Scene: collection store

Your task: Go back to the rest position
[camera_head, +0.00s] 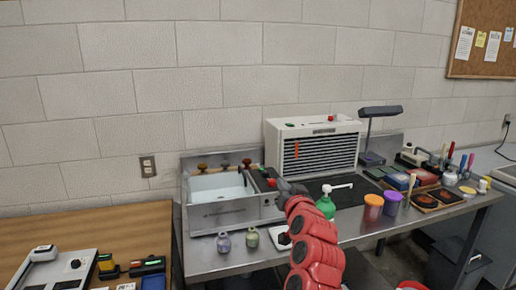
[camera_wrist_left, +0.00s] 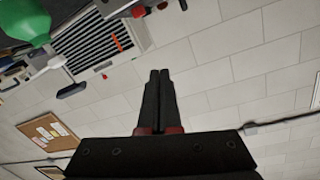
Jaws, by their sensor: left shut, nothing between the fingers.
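My left arm, red, rises from the bottom middle of the head view. My left gripper (camera_head: 277,186) is at its upper end, held in front of the metal bench between the sink and the green pump bottle. In the left wrist view the two dark fingers of my left gripper (camera_wrist_left: 159,76) are together, with nothing between them. The white wall lies behind them there. The green bottle (camera_wrist_left: 24,24) shows at the upper left of that view, apart from the fingers. My right gripper is in neither view.
The metal sink (camera_head: 218,190) stands left of the gripper. A white vented unit (camera_head: 315,147) stands behind it. The green pump bottle (camera_head: 326,206), an orange jar (camera_head: 373,208) and a purple jar (camera_head: 392,203) stand to its right. Two small bottles stand at the bench's front edge.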

